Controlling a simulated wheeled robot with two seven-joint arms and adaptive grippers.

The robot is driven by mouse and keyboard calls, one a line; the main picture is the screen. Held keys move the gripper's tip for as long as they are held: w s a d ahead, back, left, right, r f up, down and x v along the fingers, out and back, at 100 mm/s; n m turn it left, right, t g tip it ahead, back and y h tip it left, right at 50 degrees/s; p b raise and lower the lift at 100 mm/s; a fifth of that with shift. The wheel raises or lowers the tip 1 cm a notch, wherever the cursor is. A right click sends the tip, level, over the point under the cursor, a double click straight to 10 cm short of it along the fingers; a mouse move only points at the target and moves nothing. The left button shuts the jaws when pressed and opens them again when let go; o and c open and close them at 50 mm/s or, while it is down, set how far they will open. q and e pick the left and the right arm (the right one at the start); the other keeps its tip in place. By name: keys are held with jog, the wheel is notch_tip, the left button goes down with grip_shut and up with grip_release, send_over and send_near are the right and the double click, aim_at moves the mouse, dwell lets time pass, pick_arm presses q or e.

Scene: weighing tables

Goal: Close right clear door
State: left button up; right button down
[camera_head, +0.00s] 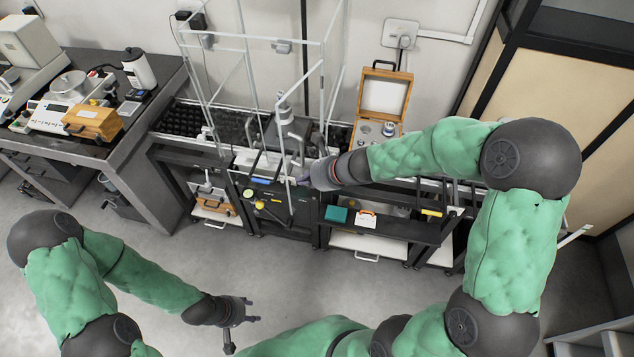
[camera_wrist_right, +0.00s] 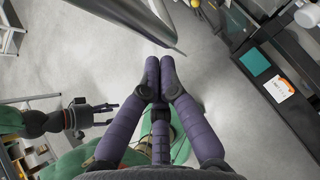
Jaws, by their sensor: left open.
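A clear enclosure with a thin pale frame (camera_head: 243,42) stands on the middle bench in the head view. A pale upright bar (camera_head: 287,150) at its front right looks like the edge of the right clear door, swung out towards me; the clear panel itself is hard to make out. My right gripper (camera_head: 300,180) is right beside this bar; contact cannot be told. In the right wrist view its purple fingertips (camera_wrist_right: 160,68) are together with nothing seen between them, and a grey metal bar (camera_wrist_right: 135,18) passes just beyond them. My left gripper (camera_head: 248,330) is open and empty, low over the floor.
An open wooden box (camera_head: 385,92) stands on the bench right of the enclosure. A shelf below carries a teal block (camera_head: 337,214) and a white-and-orange item (camera_head: 366,218). A left bench holds a balance (camera_head: 68,85) and a wooden box (camera_head: 93,122). The floor in front is clear.

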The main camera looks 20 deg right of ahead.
aim_at(287, 173)
jog(key=shift+w+a+r, duration=0.1)
jog(key=shift+w+a, duration=0.6)
jog(key=shift+w, duration=0.25)
jog(key=shift+a, duration=0.1)
jog(key=shift+w+a+m+t+h+b, duration=0.35)
jog(key=shift+w+a+m+b, duration=0.45)
jog(key=shift+b, duration=0.3)
jog(key=w+a+m+h, duration=0.2)
jog(key=w+m+h, duration=0.2)
jog(key=w, duration=0.5)
jog(key=w+a+m+h+p, duration=0.1)
jog(key=w+m+h, duration=0.3)
jog(key=w, duration=0.6)
jog(key=shift+w+a+m+t, duration=0.2)
jog(key=shift+a+m+t, duration=0.3)
jog(key=shift+m, duration=0.7)
jog(key=shift+a, duration=0.1)
